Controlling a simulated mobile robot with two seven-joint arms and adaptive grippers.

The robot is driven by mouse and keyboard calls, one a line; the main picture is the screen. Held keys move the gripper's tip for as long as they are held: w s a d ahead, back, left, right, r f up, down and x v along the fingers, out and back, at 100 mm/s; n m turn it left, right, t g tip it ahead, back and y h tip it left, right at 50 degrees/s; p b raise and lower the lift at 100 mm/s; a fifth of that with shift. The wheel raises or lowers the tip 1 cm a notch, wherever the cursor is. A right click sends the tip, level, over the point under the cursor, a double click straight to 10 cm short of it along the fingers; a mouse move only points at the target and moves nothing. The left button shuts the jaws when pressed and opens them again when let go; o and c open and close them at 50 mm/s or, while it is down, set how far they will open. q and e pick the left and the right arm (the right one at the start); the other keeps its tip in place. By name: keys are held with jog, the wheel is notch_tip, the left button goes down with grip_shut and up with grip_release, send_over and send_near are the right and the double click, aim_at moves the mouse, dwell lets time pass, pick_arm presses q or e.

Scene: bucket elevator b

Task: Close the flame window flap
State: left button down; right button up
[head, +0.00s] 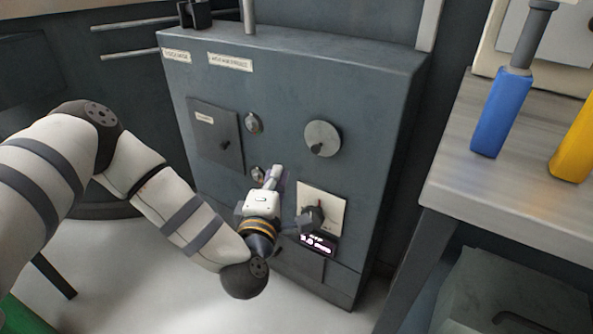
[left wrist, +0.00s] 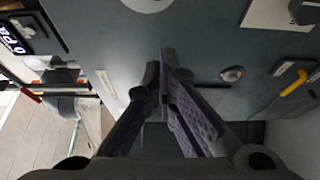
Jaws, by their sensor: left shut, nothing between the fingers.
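The grey cabinet (head: 283,80) stands in the middle of the head view. A square dark panel (head: 210,125) with a small knob and a label is on its front, upper left; it looks flush. A round pale disc (head: 322,132) with a dark knob is to its right. I cannot tell for certain which part is the flame window flap. My left gripper (head: 274,172) is shut and empty, close to the front below these parts; I cannot tell if it touches. In the left wrist view its fingertips (left wrist: 166,62) meet before the cabinet face. My right gripper is not in view.
A dial on a pale plate (head: 335,207) and a lit display (head: 318,243) sit just right of my left gripper. A small round fitting (head: 253,123) is above it. A workbench (head: 455,150) with a blue-handled tool (head: 500,110) and a yellow handle (head: 577,140) stands right.

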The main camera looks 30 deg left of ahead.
aim_at(319, 142)
pick_arm(q)
jog(key=w+a+n+g+y+b, duration=0.15)
jog(key=w+a, duration=0.25)
jog(key=w, duration=0.5)
jog(key=shift+t, duration=0.25)
jog(key=shift+w+d+r, duration=0.1)
jog(key=shift+d, duration=0.95)
jog(key=shift+w+d+r, duration=0.1)
jog(key=shift+d, duration=0.95)
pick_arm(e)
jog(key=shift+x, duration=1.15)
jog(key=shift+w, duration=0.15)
pick_arm(q)
jog(key=shift+d+n+p, duration=0.35)
jog(key=shift+d+n, duration=0.2)
jog(key=shift+d, duration=0.15)
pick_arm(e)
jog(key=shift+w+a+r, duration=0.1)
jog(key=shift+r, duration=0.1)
